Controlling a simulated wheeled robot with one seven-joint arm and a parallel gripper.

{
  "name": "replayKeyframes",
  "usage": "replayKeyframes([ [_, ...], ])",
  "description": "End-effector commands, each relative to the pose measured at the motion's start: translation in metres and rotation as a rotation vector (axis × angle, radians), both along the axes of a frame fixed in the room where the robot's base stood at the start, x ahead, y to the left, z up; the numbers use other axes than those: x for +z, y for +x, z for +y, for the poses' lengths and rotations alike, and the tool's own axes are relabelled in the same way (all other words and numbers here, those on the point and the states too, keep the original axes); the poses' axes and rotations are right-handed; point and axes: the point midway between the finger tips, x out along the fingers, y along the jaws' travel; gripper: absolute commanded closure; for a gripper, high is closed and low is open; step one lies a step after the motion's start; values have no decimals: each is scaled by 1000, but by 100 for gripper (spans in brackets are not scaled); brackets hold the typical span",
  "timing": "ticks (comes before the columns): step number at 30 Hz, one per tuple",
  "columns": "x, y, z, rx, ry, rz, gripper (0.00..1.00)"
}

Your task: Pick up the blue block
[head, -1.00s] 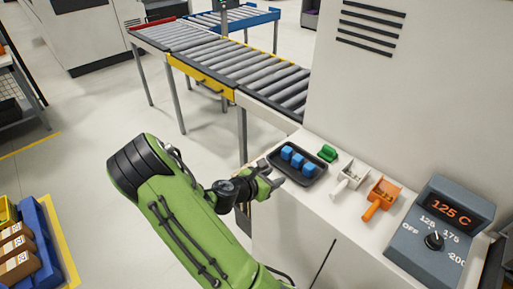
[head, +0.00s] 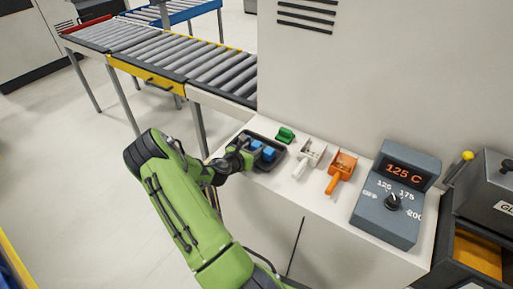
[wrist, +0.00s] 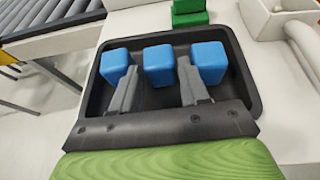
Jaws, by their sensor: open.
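Three blue blocks stand in a row in a black tray (wrist: 240,100). In the wrist view they are the left block (wrist: 116,66), the middle block (wrist: 158,65) and the right block (wrist: 208,62). My gripper (wrist: 155,72) is open and reaches over the near rim of the tray. Its two fingers point at the gaps on either side of the middle block, which shows between the fingertips. I cannot tell whether the fingers touch any block. In the head view my gripper (head: 246,148) hides part of the blocks and tray.
A green object (head: 285,134) lies behind the tray. A white scoop (head: 308,155) and an orange scoop (head: 341,170) lie to its right. A grey control box (head: 400,200) reading 125 C stands farther right. A roller conveyor (head: 190,65) is at the back left.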

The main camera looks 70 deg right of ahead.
Motion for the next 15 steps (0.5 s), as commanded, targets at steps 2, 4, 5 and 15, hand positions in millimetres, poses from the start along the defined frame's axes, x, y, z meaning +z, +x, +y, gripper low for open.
replayKeyframes([
  [2,-2,0,-4,1,1,0,55],
  [4,-2,0,-4,2,1,0,55],
  [5,-2,0,-4,2,1,0,55],
  [15,-2,0,-4,1,1,0,93],
])
